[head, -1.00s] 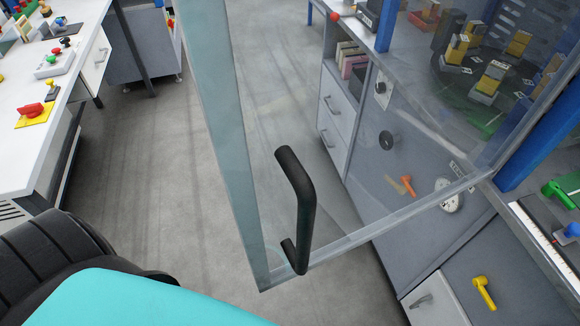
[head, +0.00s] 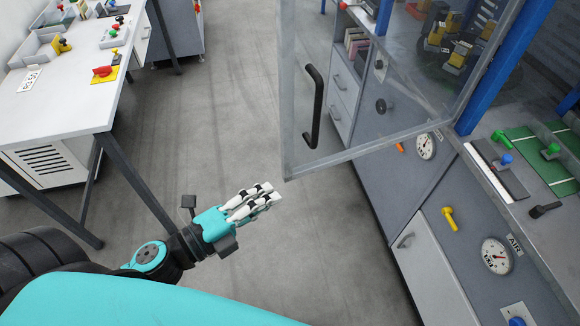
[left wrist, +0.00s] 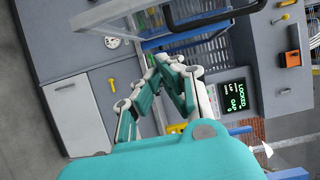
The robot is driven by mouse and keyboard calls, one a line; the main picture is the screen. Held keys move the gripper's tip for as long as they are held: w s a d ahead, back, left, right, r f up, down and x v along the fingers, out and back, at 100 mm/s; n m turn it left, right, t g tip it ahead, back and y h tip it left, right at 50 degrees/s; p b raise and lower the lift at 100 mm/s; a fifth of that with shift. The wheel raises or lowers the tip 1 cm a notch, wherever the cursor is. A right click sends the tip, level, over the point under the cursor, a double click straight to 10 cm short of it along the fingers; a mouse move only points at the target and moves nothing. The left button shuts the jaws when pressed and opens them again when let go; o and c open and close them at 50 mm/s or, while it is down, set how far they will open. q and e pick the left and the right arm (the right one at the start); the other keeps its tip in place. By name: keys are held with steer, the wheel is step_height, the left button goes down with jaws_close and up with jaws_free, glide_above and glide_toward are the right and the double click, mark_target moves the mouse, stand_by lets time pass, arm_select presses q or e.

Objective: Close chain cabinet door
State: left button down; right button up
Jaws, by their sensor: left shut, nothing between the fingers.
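The cabinet door (head: 355,140) is a clear glass panel in a pale frame. It stands open, swung out over the floor. Its black vertical handle (head: 314,105) is near the free left edge. My left gripper (head: 275,193) is shut and empty, in front of and below the handle, apart from the door in the picture. In the left wrist view the left gripper's fingers (left wrist: 172,62) point up the picture, in front of the workstation. A dark curved bar crosses the top there; I cannot tell if it is the handle. My right gripper is not in view.
A grey workstation with gauges (head: 496,256), a yellow valve (head: 450,219) and a blue post (head: 505,65) stands at right. A white table (head: 60,105) with small parts is at left. Grey floor (head: 225,110) lies clear between them. The wrist view shows a green-lit display (left wrist: 234,95).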

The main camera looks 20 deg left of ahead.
mark_target(299, 155)
arm_select(q)
steer(key=w+p, duration=0.2)
steer(key=w, duration=0.2)
steer(key=w+d+p, duration=0.1)
steer(key=w+p, duration=0.1)
steer(key=w, duration=0.2)
steer(key=w+d+p, duration=0.1)
steer(key=w+p, duration=0.1)
steer(key=w, duration=0.1)
steer(key=shift+w+d+r, duration=0.2)
steer(key=shift+w, duration=0.2)
